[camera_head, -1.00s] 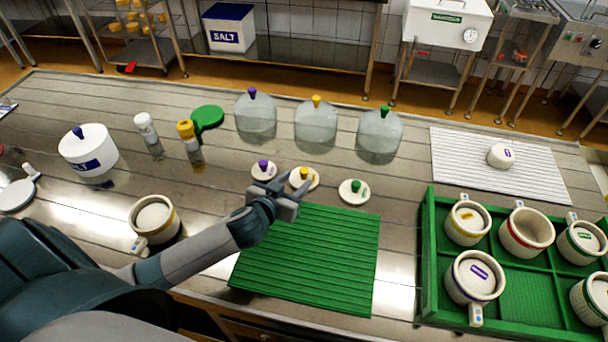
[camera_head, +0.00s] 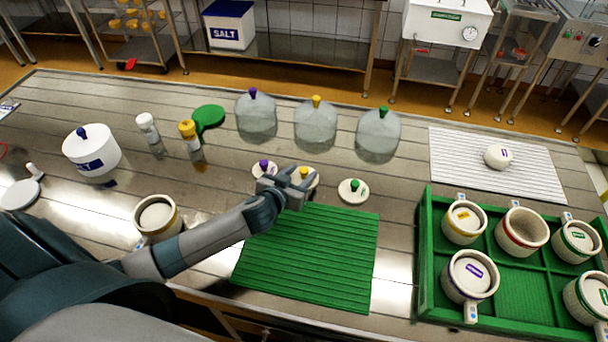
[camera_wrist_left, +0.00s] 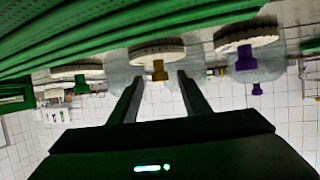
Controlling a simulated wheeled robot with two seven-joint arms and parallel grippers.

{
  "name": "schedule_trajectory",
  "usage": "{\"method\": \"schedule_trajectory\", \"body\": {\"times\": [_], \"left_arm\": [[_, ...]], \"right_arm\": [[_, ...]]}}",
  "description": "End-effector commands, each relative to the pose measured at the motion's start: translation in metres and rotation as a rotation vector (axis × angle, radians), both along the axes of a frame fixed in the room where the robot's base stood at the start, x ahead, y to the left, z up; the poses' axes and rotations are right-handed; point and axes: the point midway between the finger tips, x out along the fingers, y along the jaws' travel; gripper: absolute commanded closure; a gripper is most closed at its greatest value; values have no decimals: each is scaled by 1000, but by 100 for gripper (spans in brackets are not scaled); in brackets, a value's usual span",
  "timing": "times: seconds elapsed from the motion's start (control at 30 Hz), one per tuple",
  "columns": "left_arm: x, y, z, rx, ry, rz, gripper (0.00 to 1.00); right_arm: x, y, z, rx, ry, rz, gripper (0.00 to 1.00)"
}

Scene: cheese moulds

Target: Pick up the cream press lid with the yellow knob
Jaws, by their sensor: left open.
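The cream press lid with the yellow knob (camera_head: 304,171) lies on the steel table behind the green ribbed mat, partly hidden by my left gripper (camera_head: 296,182). In the left wrist view, which looks upside down, the yellow knob (camera_wrist_left: 160,70) shows between the two open fingers (camera_wrist_left: 160,84), beyond their tips. No contact shows. A cream lid with a purple knob (camera_head: 264,167) lies to its left, and one with a green knob (camera_head: 353,190) to its right. My right gripper is not in view.
The green ribbed mat (camera_head: 310,262) lies in front of the lids. Three clear domes with coloured knobs, one yellow (camera_head: 316,120), stand behind. A green crate (camera_head: 428,250) with several moulds is at the right. A cream mould (camera_head: 157,216) stands left of my arm.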

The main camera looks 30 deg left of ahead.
Motion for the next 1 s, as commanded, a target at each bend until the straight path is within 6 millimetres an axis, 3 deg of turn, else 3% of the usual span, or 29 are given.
{"method": "schedule_trajectory", "body": {"times": [0.27,0.8,1.0], "left_arm": [[22,1,-8,1,0,0,57],[24,1,-10,0,1,-1,57],[24,1,-10,0,1,-1,100]], "right_arm": [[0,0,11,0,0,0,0],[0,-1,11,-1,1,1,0],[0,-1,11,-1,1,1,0]]}}
